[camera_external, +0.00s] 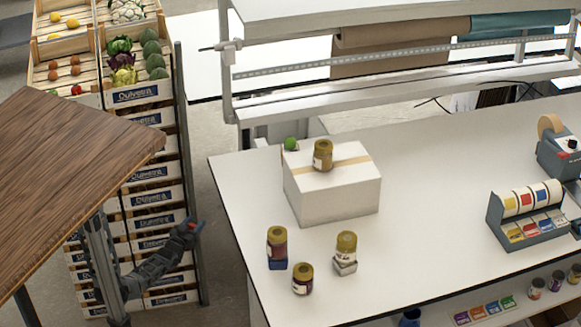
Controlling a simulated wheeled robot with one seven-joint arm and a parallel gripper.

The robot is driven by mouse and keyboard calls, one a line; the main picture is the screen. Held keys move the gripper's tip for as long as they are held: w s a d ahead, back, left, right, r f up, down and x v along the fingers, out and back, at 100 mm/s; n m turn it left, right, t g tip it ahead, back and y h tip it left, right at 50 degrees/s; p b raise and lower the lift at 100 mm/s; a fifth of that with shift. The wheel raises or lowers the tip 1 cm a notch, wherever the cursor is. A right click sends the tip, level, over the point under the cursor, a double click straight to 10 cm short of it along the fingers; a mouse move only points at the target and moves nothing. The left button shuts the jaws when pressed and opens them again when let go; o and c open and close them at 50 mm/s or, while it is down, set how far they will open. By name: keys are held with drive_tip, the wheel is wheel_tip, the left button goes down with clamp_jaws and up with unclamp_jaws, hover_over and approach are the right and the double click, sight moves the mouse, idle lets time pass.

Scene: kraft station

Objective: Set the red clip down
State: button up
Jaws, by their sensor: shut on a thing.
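My gripper (187,233) is at the left of the picture, in the gap between the brown wooden tabletop and the white table, in front of the stacked crates. It is shut on a small red thing, the red clip (192,226), which shows as a red spot at the fingertips. The fingers hide most of the clip, and its exact shape is too small to tell. A bit of blue shows beside it. The clip is held in the air, apart from the white table (430,185).
A label dispenser (530,212) and tape dispenser (562,150) stand right. The wooden tabletop (75,150) overhangs my arm. The white table's middle is clear.

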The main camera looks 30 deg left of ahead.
drive_tip(key=w+a+r+m+h, duration=0.1)
drive_tip(key=w+a+r, duration=0.2)
drive_tip(key=r, duration=0.4)
drive_tip(key=w+a+r+h, duration=0.1)
drive_tip(key=w+a+r, duration=0.1)
drive_tip(key=r, duration=0.6)
drive_tip(key=s+d+r+m+g+h, duration=0.35)
drive_tip(key=d+r+h, duration=0.3)
drive_tip(key=r, duration=0.45)
drive_tip(key=s+d+r+m+g+h, duration=0.2)
drive_tip(key=s+d+r+m+h, duration=0.35)
drive_tip(key=r, duration=0.65)
drive_tip(key=w+d+f, duration=0.2)
drive_tip(key=w+d, duration=0.1)
drive_tip(key=w+d+f, duration=0.2)
drive_tip(key=w+d, duration=0.1)
drive_tip(key=w+d+f+p, duration=0.1)
drive_tip(key=w+d+f, duration=0.1)
drive_tip(key=w+d, duration=0.1)
drive_tip(key=shift+w+d, duration=0.25)
drive_tip(key=shift+d, duration=0.1)
drive_tip(key=shift+w+d+f, duration=0.65)
drive_tip(key=shift+d, duration=0.05)
drive_tip(key=shift+w+d+f, duration=0.2)
drive_tip(key=shift+w+f, duration=0.05)
drive_tip(key=shift+f, duration=0.15)
drive_tip(key=shift+f, duration=0.15)
